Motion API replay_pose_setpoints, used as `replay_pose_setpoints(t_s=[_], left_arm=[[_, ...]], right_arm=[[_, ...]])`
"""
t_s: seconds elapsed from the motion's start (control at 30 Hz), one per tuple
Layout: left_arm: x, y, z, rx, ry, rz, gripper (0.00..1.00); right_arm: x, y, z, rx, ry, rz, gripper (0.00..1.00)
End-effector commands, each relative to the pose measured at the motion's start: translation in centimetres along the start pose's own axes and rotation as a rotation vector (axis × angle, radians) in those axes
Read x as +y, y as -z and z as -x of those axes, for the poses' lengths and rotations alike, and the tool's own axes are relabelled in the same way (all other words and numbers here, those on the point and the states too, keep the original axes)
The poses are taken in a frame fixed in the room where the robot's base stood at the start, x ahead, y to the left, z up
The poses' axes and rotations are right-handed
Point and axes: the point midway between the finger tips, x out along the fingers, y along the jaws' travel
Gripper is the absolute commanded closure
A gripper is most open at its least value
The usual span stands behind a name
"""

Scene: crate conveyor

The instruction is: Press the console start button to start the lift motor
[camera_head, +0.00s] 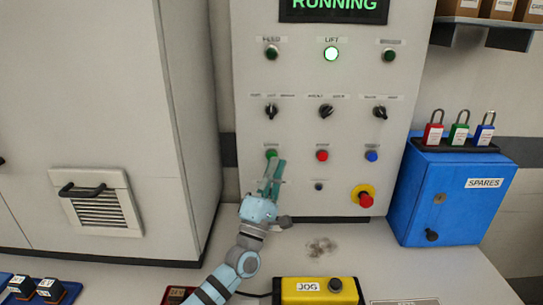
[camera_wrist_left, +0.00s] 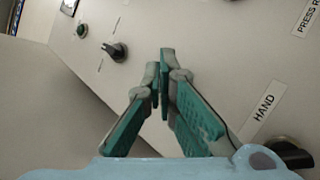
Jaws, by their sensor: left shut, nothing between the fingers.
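The console (camera_head: 295,100) is a pale upright panel. Its green start button (camera_head: 271,153) is in the lower row at left, partly hidden by my left gripper (camera_head: 275,167). The gripper's teal fingers are shut and empty, their tips at or just in front of the button; I cannot tell whether they touch it. The shut fingers (camera_wrist_left: 163,80) also show against the panel in the left wrist view, where the start button is hidden. The screen (camera_head: 334,6) reads RUNNING and the LIFT lamp (camera_head: 331,54) glows bright. My right gripper is not in view.
Beside the start button are a red button (camera_head: 322,155) and a blue button (camera_head: 371,155). A red emergency stop (camera_head: 365,199) is lower right. Selector knobs (camera_head: 326,111) sit above. A blue spares box (camera_head: 455,205) stands right, and a yellow jog box (camera_head: 318,292) lies in front.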

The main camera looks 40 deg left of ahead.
Motion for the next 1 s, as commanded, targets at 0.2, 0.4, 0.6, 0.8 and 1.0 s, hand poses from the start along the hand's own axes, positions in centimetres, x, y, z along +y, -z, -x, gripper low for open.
replay_pose_setpoints(t_s=[0.2, 0.4, 0.6, 0.8, 1.0], left_arm=[[0.3, -0.3, 0.3, -0.001, 0.0, 0.0, 1.0], [1.4, -1.3, 1.6, 0.0, 0.001, 0.0, 1.0], [2.3, -2.3, 3.0, 0.0, 0.0, 0.001, 1.0], [2.5, -2.6, 3.5, 0.0, 0.0, -0.001, 1.0], [2.5, -2.5, 3.5, 0.0, 0.0, -0.001, 1.0]], right_arm=[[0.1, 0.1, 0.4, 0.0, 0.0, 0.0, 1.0], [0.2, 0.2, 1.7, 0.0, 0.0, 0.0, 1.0], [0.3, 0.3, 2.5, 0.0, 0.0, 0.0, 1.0], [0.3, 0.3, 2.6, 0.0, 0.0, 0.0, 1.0], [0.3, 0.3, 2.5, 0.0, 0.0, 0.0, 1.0]])
